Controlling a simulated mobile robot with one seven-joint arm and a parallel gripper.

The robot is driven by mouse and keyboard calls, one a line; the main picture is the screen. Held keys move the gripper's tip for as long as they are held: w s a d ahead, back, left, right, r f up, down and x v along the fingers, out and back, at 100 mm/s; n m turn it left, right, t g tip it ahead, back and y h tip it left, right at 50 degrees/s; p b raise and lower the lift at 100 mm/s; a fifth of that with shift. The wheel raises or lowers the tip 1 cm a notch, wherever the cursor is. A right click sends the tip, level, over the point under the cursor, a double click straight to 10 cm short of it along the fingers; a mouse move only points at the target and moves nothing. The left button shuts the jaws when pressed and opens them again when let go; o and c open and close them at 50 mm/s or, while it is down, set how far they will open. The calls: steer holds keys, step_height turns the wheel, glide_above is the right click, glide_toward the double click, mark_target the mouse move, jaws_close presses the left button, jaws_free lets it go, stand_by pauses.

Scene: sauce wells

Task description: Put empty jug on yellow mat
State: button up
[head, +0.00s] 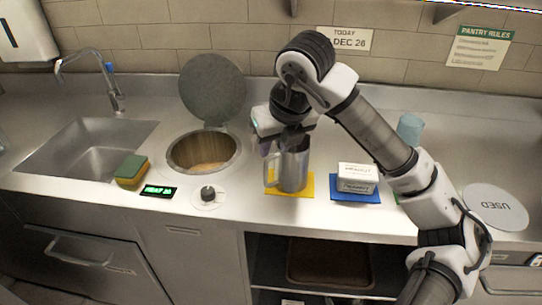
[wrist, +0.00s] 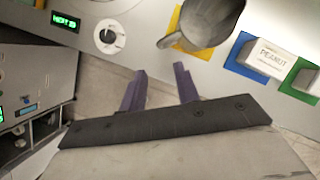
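The grey metal jug (head: 292,170) stands upright on the yellow mat (head: 272,191), its handle toward the left. In the wrist view the jug (wrist: 212,22) is at the top edge, cut off, with the yellow mat (wrist: 176,20) around its base. I cannot see whether anything is inside the jug. My gripper (wrist: 160,80) is open, with two purple fingers apart and nothing between them. In the head view my gripper (head: 268,147) is just behind and above the jug, partly hidden by it. In the wrist view the fingers are clear of the jug.
A round well (head: 203,165) with an open lid (head: 212,88) is left of the jug. A white box labelled peanut (head: 357,178) sits on a blue mat (head: 340,197) to the right. A sponge (head: 131,171), a knob (head: 207,194) and a sink (head: 90,150) lie further left.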

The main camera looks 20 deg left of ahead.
steer(key=shift+s+d+r, duration=0.1)
steer(key=shift+r, duration=0.2)
